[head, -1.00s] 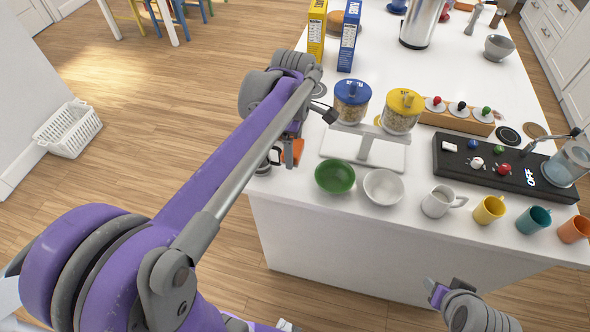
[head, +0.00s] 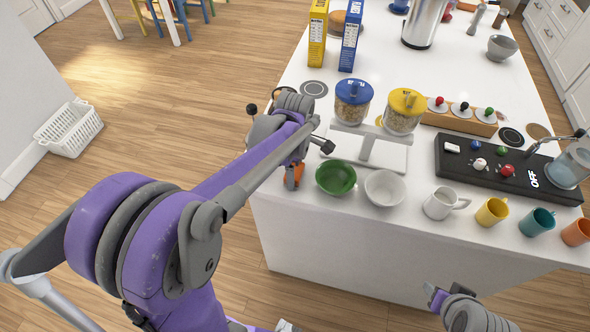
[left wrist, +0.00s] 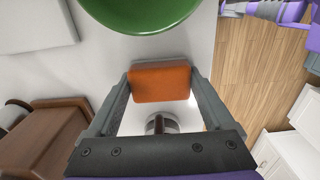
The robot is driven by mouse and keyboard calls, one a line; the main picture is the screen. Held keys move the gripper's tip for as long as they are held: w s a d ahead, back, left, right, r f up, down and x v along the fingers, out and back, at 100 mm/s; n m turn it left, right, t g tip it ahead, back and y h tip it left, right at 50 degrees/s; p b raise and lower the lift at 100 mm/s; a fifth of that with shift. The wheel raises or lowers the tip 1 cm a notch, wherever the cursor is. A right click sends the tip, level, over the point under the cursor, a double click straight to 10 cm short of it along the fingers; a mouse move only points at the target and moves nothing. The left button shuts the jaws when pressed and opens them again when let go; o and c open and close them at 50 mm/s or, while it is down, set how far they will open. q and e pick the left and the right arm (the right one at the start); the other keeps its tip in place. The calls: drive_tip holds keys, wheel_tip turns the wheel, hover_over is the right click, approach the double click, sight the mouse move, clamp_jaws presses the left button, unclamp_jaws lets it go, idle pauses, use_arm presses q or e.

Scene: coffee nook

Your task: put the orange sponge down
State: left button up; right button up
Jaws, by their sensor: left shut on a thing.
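The orange sponge (head: 294,172) is at the left edge of the white counter, just left of the green bowl (head: 336,178). In the left wrist view the sponge (left wrist: 160,82) sits between the two fingers of my left gripper (left wrist: 161,76), which is shut on it. The green bowl (left wrist: 140,10) is just beyond it there. My left gripper (head: 293,180) is partly hidden by its own arm in the head view. I cannot tell whether the sponge touches the counter. My right gripper (head: 436,296) is at the lower right, off the counter's front; its jaw state is unclear.
A white bowl (head: 385,188), a white pitcher (head: 440,203) and several mugs line the counter's front. A stand with two jars (head: 353,101) is behind the bowls. Grey disc (head: 314,88) lies flat farther back. The wrist view shows a brown block-like object (left wrist: 45,140).

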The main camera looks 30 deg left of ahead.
use_arm(q)
drive_tip(key=shift+f, duration=0.2)
drive_tip(key=o, duration=1.3)
drive_tip(key=shift+r, duration=0.1)
drive_tip(key=shift+o, duration=0.2)
drive_tip(key=shift+r, duration=0.25)
wheel_tip(320, 180, up, 11)
drive_tip(key=s+d+f+m+t, duration=0.3)
drive_tip(key=s+m, duration=0.3)
drive_tip(key=m, duration=0.4)
drive_tip(key=s+d+f+m+t, duration=0.3)
drive_tip(key=s+f+m, duration=0.2)
drive_tip(key=m, duration=0.5)
drive_tip(key=shift+s+d+m+p, duration=0.3)
drive_tip(key=shift+s+d+p, duration=0.15)
drive_tip(key=shift+s, duration=0.65)
